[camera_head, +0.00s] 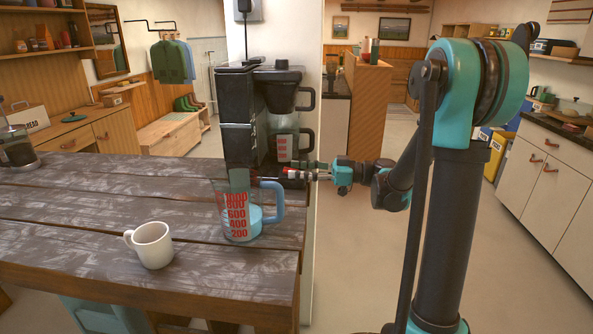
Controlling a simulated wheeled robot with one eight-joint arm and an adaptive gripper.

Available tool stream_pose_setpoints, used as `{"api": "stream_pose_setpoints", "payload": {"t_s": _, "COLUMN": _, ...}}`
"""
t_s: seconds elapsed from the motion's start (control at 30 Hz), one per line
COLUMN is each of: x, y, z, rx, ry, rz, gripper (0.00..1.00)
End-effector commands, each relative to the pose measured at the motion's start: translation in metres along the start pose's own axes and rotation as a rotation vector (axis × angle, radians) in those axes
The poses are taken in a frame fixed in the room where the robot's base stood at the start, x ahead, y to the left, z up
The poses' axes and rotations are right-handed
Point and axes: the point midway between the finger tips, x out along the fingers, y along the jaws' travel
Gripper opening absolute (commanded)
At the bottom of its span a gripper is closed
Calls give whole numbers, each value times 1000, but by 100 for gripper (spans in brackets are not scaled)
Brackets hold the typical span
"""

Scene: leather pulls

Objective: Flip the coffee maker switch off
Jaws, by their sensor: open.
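The coffee maker (238,110) is a tall black machine at the back right end of the wooden table. Its dark filter holder (284,92) sits above a glass carafe (285,145) with black handles on the right.
A clear measuring jug (236,218) with red numbers and a blue handle stands in front of the coffee maker, left of my gripper. A white mug (152,245) stands nearer the table's front edge. A French press (17,148) is at far left. The wooden table (80,215) is otherwise largely clear.

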Motion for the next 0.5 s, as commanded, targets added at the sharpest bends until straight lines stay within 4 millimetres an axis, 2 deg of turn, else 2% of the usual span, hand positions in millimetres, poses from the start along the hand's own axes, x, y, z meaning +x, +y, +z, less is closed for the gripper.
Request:
{"api": "stream_pose_setpoints", "payload": {"t_s": 0.3, "x": -62, "y": 1, "z": 0, "rx": 0, "ry": 0, "rz": 6, "gripper": 45}}
{"api": "stream_pose_setpoints", "payload": {"t_s": 0.5, "x": -95, "y": 1, "z": 0, "rx": 0, "ry": 0, "rz": 5, "gripper": 45}}
